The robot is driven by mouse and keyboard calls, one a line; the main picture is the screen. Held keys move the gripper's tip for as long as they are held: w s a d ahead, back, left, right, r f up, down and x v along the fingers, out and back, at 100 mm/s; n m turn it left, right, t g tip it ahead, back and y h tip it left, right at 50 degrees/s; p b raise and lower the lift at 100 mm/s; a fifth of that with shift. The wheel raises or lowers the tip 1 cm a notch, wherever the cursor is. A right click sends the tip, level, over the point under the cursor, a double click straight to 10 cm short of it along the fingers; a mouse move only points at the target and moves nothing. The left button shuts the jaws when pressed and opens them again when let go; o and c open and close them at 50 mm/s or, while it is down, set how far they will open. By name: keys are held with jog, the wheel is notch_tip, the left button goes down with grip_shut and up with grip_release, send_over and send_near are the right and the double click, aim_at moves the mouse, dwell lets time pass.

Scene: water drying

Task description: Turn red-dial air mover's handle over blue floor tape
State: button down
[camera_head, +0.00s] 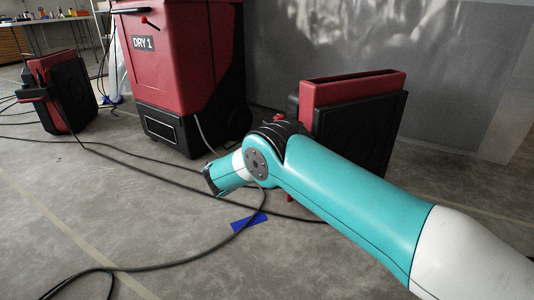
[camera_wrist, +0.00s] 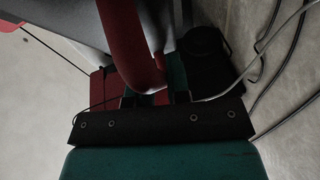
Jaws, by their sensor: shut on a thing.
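The near air mover (camera_head: 352,92) is a red and black unit standing on the floor right of the middle in the head view. A small red part, perhaps its dial (camera_head: 279,118), shows at its left side. My arm covers its lower front. In the wrist view a thick red bar, apparently the handle (camera_wrist: 134,48), runs down between the fingers of my gripper (camera_wrist: 155,96), which is shut on it. I cannot make out the jaws in the head view. The blue floor tape (camera_head: 248,222) lies on the floor below and in front of my arm.
A large red and black dryer marked DRY 1 (camera_head: 178,75) stands at the back. Another air mover (camera_head: 64,92) stands at the far left. A grey curtain (camera_head: 445,60) hangs behind. The front left floor is mostly open.

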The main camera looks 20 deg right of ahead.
jog(key=shift+w, duration=0.35)
jog(key=c, duration=1.1)
grip_release()
jog(key=shift+a, duration=0.1)
jog(key=shift+s+a, duration=0.1)
jog(key=shift+s, duration=0.05)
jog(key=p+v, duration=0.9)
jog(key=v, duration=0.8)
